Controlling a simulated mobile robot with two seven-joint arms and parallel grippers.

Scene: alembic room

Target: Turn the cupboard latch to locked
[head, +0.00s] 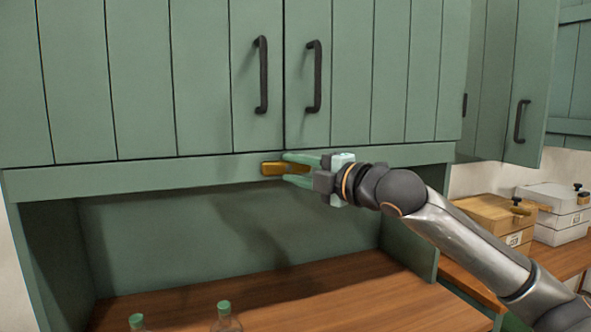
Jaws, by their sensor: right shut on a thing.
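The green cupboard (200,70) has two plank doors that meet at a vertical seam, each with a dark handle. Both doors are shut. The brass latch (272,168) sits on the green rail just below the doors, near the seam. It looks to lie roughly horizontal, pointing left. My right gripper (290,169) comes in from the right, shut on the latch, with its pale green fingers above and below it. The fingers hide the latch's right part and pivot. My left gripper is not in view.
Below the rail is an open recess over a wooden counter (300,305). Two green-capped bottles (226,318) stand at its front edge. Wooden (492,218) and white (563,222) boxes stand at the right, under another green cupboard (515,75).

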